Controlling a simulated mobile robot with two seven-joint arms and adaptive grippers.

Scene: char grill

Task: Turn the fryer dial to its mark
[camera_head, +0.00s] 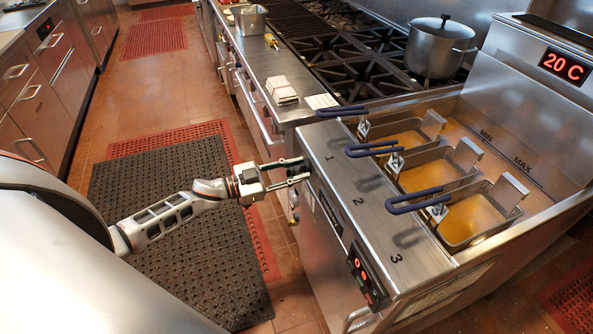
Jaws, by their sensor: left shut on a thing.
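The fryer (352,215) stands at the right, its steel top edge marked 1, 2 and 3. A red display (565,67) on its back panel reads 20 C. My left gripper (303,170) reaches in from the left, its two fingers pointing at the upper left end of the fryer's front face, near mark 1. It is shut on what seems to be the fryer dial, which sits on that front face. The dial and its mark are too hidden by the fingers and the steep view to read. My right gripper is not in view.
Several wire baskets with blue handles (420,201) sit in the fryer's oil, handles overhanging the top edge. A switch panel (363,277) is lower on the front. A stove with a pot (439,48) adjoins. The floor by a black mat (165,240) is clear.

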